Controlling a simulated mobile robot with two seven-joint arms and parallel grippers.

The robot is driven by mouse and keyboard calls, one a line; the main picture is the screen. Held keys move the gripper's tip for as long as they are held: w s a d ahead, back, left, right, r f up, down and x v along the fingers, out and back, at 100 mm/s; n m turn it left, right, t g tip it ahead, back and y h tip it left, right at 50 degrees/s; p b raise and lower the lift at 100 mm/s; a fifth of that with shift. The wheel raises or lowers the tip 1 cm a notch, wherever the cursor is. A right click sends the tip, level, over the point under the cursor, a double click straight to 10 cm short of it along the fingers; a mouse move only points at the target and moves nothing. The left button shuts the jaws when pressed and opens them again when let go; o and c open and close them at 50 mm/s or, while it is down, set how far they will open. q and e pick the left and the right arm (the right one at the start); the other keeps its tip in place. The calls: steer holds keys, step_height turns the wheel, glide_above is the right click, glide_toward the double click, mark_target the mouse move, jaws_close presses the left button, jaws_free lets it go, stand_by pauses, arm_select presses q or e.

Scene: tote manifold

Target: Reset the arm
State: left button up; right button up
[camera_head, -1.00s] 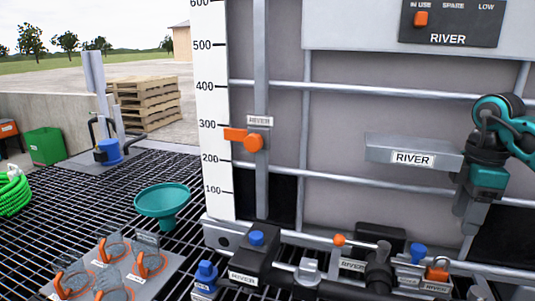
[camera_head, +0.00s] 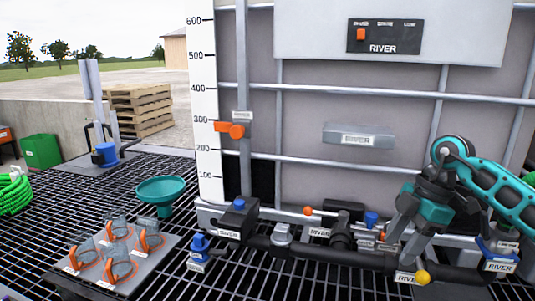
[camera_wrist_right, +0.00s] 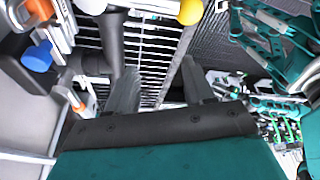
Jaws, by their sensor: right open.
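My right arm, teal and dark grey, comes in from the right in the head view. Its right gripper (camera_head: 402,238) points down, open and empty, in front of the right part of the pipe manifold (camera_head: 270,246). In the right wrist view the two dark fingers of the right gripper (camera_wrist_right: 160,82) stand apart with only floor grating between them. A yellow ball-ended part (camera_head: 422,277) shows just below the gripper; I cannot tell how far it is from the fingers. My left gripper is not in view.
Behind the manifold stands a grey caged tote with a labelled grey box (camera_head: 358,136) and a RIVER panel (camera_head: 385,36).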

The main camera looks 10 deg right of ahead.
steer(key=s+a+f+n+t+y, duration=0.15)
steer(key=a+t+y, duration=0.25)
steer(key=a+y, duration=0.55)
steer(key=a+f+n+t+y, duration=0.1)
steer(key=a+f+t+y, duration=0.3)
steer(key=a, duration=1.1)
steer(key=s+d+f+m+t+h, duration=0.3)
steer(key=d+f+m+t+h, duration=0.2)
steer(key=f+m+t+h, duration=0.55)
steer(key=s+d+f+m+g+h, duration=0.1)
steer(key=s+f+m+g+h, duration=0.3)
steer(key=s+f, duration=0.7)
steer(key=m+g, duration=0.2)
steer(key=g, duration=0.2)
steer(key=shift+d+f+h, duration=0.3)
steer(key=shift+d+f, duration=0.05)
steer(key=shift+f, duration=0.05)
steer(key=shift+c, duration=0.9)
steer(key=shift+d, duration=0.1)
